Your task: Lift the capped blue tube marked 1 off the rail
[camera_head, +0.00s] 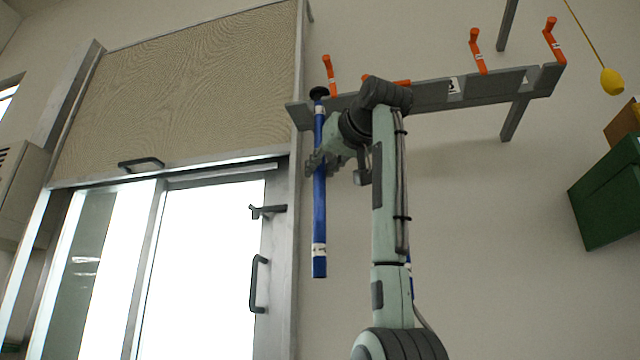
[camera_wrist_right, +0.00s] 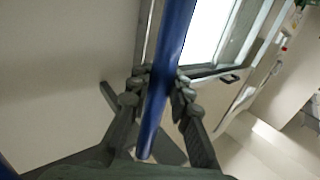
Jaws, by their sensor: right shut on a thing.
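A long blue tube (camera_head: 319,205) with a black cap hangs upright at the left end of the grey rail (camera_head: 430,93). It has white bands near its top and bottom; I cannot read a number on them. The cap shows slightly above the rail's edge; I cannot tell whether the tube still bears on the rail. My right gripper (camera_head: 325,162) is shut on the tube below the rail. In the right wrist view, the tube (camera_wrist_right: 168,60) runs between the fingers of the right gripper (camera_wrist_right: 160,88). My left gripper is not in view.
Several orange pegs (camera_head: 478,52) stand along the rail. Part of another blue tube (camera_head: 409,262) shows behind my right arm. A glass door (camera_head: 205,265) with handles is at left. A yellow pendant (camera_head: 612,82) and a green box (camera_head: 607,195) are at right.

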